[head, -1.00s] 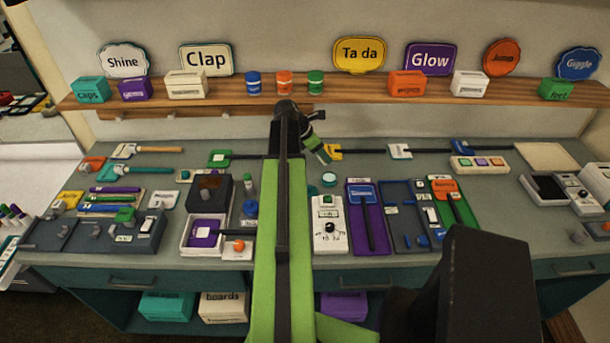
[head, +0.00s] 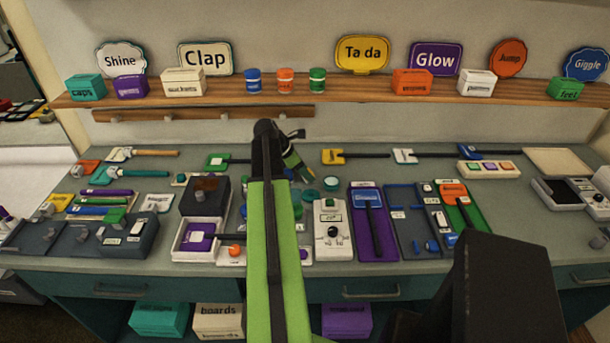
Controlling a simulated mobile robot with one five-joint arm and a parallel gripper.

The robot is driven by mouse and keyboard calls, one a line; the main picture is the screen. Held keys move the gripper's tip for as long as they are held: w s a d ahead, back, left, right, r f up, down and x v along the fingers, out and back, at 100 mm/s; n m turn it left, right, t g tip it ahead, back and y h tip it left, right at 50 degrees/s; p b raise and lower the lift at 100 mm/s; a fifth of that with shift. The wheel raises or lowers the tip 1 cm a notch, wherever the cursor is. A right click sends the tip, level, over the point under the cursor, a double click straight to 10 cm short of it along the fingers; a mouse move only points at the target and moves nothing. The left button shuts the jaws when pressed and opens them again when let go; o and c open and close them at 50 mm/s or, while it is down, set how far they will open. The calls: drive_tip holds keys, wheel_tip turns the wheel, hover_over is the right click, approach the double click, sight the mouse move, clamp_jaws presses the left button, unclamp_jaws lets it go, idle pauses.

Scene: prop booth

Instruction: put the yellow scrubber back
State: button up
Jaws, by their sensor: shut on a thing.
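My gripper (head: 291,158) hangs over the back middle of the bench, beyond my green arm. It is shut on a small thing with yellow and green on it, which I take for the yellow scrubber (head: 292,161). My arm and the jaws hide most of it. A yellow-headed tool (head: 333,157) with a long black handle lies flat on the bench to the right, apart from the gripper. A dark grey tray (head: 400,215) with blue marks stands between a purple tray (head: 367,238) and a green tray (head: 466,212).
A white control box (head: 333,228) and teal round lids (head: 331,183) stand just right of my arm. A black box (head: 204,196) is to the left. A wooden shelf (head: 355,94) with boxes and signs runs along the back wall. Bare bench shows at right (head: 510,200).

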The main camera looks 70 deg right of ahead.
drive_tip(key=o, duration=0.7)
drive_tip(key=shift+f, duration=0.15)
drive_tip(key=o, duration=0.5)
drive_tip(key=shift+r+p, duration=0.3)
drive_tip(key=shift+r, duration=0.2)
drive_tip(key=p+v, duration=0.9)
drive_tip(key=v, duration=0.2)
drive_tip(key=shift+a+r, duration=0.15)
drive_tip(key=shift+r, duration=0.05)
drive_tip(key=shift+w, duration=0.1)
